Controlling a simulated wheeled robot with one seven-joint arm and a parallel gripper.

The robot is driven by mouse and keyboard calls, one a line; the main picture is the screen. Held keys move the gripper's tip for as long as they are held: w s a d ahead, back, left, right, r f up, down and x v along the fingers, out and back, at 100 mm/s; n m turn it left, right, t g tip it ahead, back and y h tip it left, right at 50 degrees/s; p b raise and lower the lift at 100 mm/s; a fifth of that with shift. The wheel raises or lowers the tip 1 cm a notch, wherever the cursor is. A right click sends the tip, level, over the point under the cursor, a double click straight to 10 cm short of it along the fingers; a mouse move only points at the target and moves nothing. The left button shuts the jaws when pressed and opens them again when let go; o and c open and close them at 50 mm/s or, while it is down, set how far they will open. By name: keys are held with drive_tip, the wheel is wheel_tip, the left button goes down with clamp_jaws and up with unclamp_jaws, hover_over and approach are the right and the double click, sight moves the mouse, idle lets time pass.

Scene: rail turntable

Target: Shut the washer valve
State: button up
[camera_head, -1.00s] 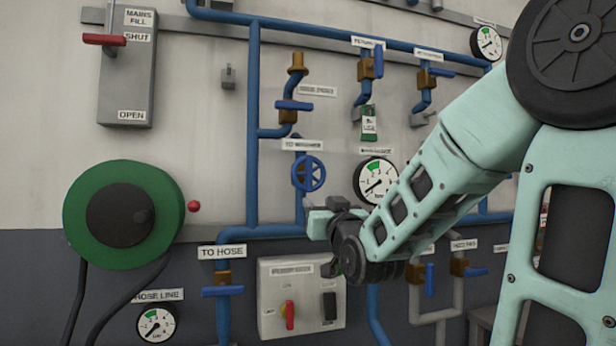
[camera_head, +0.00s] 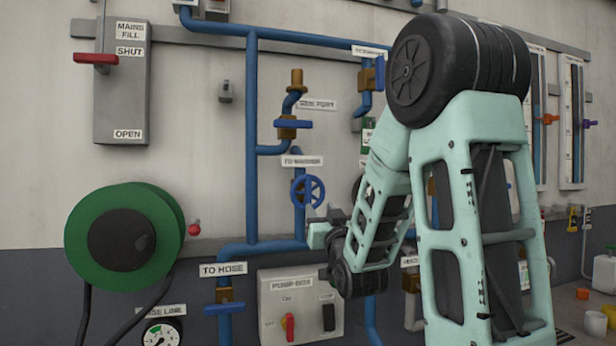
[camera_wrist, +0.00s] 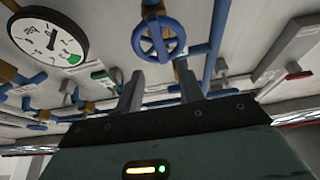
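The washer valve is a blue handwheel (camera_head: 308,191) on a vertical blue pipe, under a label reading "TO WASHER" (camera_head: 302,161). My gripper (camera_head: 324,228) is just below and slightly right of the wheel in the head view, not visibly touching it. In the wrist view, the two grey fingers (camera_wrist: 159,68) stand apart with nothing between them. The handwheel (camera_wrist: 158,38) shows just beyond the fingertips there, roughly centred on the gap.
A pump box (camera_head: 300,305) with a red switch and the blue-handled hose valve (camera_head: 224,308) are below. A green hose reel (camera_head: 124,238) is at left. A gauge (camera_wrist: 45,38) sits beside the wheel in the wrist view. My arm hides part of the wall at right.

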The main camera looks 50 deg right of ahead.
sight(309, 191)
drive_tip(key=p+x, duration=1.1)
drive_tip(key=shift+w+d+r, duration=0.1)
drive_tip(key=shift+w+d, duration=0.15)
drive_tip(key=shift+w, duration=0.05)
clamp_jaws()
